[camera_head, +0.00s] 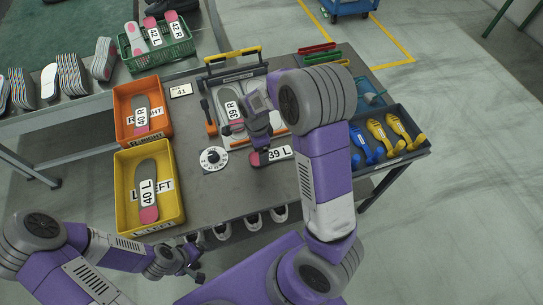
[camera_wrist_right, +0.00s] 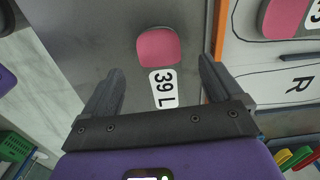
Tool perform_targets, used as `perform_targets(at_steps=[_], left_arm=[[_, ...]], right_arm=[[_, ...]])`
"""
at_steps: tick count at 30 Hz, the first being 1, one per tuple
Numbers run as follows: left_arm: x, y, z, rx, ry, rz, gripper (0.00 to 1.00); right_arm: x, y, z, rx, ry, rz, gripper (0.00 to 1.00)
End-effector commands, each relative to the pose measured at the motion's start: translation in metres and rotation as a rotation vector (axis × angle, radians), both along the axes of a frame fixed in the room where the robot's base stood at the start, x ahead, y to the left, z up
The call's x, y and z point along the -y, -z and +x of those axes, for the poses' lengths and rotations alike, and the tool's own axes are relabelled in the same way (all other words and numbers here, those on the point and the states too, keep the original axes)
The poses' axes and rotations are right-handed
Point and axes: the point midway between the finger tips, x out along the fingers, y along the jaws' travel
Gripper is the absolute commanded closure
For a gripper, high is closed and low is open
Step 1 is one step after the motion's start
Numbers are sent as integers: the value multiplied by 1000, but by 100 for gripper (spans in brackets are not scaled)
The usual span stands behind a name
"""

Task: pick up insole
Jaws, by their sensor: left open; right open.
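A grey insole with a pink end, labelled 39 L (camera_head: 277,154), lies on the grey table in front of the fixture, partly hidden by my right arm. In the right wrist view its pink end (camera_wrist_right: 158,47) and label show between the fingers. My right gripper (camera_wrist_right: 160,88) is open and above this insole, with a finger on each side; contact cannot be told. In the head view the right gripper (camera_head: 258,140) hangs over the insole. A second insole, 39 R (camera_head: 230,112), lies in the fixture (camera_head: 206,92). My left gripper (camera_head: 194,272) is open and empty, low by the table's front edge.
The orange bin (camera_head: 118,128) holds insole 40 R and the yellow bin (camera_head: 122,205) holds 40 L. A dark tray (camera_head: 412,125) with blue and yellow tools stands at right. A green crate (camera_head: 160,55) holds more insoles.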

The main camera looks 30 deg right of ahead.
Motion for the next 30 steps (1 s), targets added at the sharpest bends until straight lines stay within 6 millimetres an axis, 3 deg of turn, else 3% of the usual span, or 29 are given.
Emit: perform_targets(at_steps=[9, 17, 27, 30], left_arm=[[0, 20, 0, 0, 0, 0, 8], [0, 19, 0, 0, 0, 0, 8], [0, 19, 0, 0, 0, 0, 8], [0, 19, 0, 0, 0, 0, 8]], right_arm=[[1, 45, -2, -2, 0, -1, 7], [0, 47, -1, 1, -1, 0, 7], [0, 47, -1, 1, -1, 0, 59], [0, 47, -1, 1, 0, 0, 67]])
